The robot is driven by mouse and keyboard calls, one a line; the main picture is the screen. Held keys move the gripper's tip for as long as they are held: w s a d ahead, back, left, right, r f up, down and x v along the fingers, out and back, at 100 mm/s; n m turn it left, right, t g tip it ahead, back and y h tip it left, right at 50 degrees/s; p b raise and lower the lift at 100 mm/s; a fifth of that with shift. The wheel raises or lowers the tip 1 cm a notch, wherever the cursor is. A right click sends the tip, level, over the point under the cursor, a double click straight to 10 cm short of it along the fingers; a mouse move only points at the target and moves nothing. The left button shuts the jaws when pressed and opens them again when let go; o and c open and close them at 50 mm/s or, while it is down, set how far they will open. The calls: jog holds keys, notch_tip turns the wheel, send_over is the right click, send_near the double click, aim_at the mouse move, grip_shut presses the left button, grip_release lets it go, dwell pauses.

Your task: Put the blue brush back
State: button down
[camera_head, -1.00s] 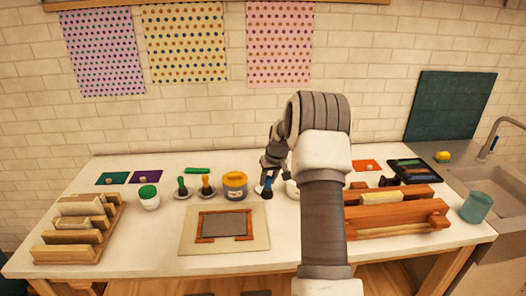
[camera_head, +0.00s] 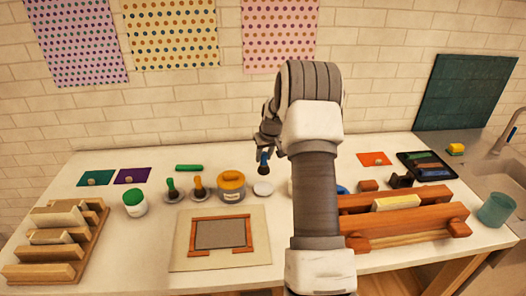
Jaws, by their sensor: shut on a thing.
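The blue brush (camera_head: 263,168) hangs upright with its dark bristles down, below my gripper (camera_head: 264,153), which is shut on its handle. It is in the air, and a small white round dish (camera_head: 263,189) lies on the table just below it in the picture. The dish looks empty. A green brush (camera_head: 171,187) and an orange brush (camera_head: 198,186) stand on similar dishes to the left. My arm hides part of the table to the right of the brush.
A board with a wooden frame (camera_head: 180,256) lies in front. A wooden rack (camera_head: 440,220) and a dark tray (camera_head: 408,158) are at right. A green-lidded jar (camera_head: 134,206) is at left.

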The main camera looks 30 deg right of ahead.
aim_at(264, 172)
jog(key=shift+w, duration=0.1)
jog(key=shift+f+b, duration=2.2)
jog(key=shift+f, duration=1.7)
jog(key=shift+f+b, duration=0.55)
jog(key=c, duration=0.5)
grip_release()
jog(key=shift+o, duration=0.3)
jog(key=o, duration=0.4)
